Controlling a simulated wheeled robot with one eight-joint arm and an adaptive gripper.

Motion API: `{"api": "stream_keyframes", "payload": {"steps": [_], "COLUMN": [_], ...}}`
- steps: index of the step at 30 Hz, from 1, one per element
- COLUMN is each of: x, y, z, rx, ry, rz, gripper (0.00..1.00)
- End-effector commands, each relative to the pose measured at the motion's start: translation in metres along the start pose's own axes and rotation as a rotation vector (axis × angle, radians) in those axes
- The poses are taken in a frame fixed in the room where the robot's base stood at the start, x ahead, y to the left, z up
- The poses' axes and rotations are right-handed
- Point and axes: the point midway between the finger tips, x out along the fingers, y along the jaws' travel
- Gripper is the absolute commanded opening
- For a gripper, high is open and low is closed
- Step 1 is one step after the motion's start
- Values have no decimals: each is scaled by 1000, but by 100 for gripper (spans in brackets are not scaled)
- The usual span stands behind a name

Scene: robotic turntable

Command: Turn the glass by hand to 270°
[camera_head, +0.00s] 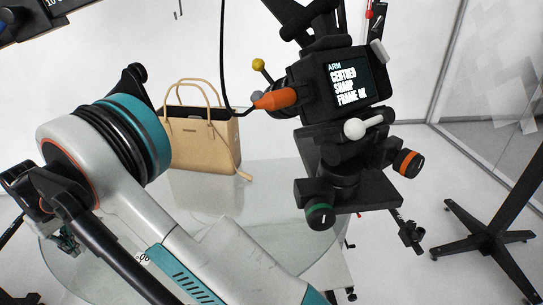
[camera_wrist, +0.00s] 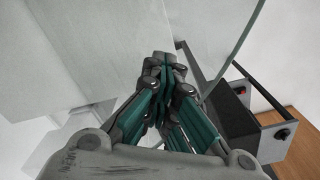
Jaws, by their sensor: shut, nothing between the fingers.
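The glass (camera_head: 280,225) is a clear round plate seen through and partly hidden behind my arm. A tan handbag (camera_head: 200,143) stands upright on it. A thin greenish strip (camera_wrist: 240,45), perhaps the glass's edge, runs to the right of the fingertips.
A camera rig (camera_head: 340,90) with a lit screen hangs over the right side of the glass. A black stand (camera_head: 487,238) is on the floor at the right, before a glass partition (camera_head: 500,70). A dark frame (camera_wrist: 235,110) lies right of the fingers.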

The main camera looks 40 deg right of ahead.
Motion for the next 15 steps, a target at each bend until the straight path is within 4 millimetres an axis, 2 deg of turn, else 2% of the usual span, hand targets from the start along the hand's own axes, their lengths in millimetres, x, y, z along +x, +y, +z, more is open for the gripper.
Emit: {"api": "stream_keyframes", "payload": {"steps": [15], "x": [1], "y": [6], "z": [-24], "rx": [0], "ry": [1], "rz": [1], "gripper": [0]}}
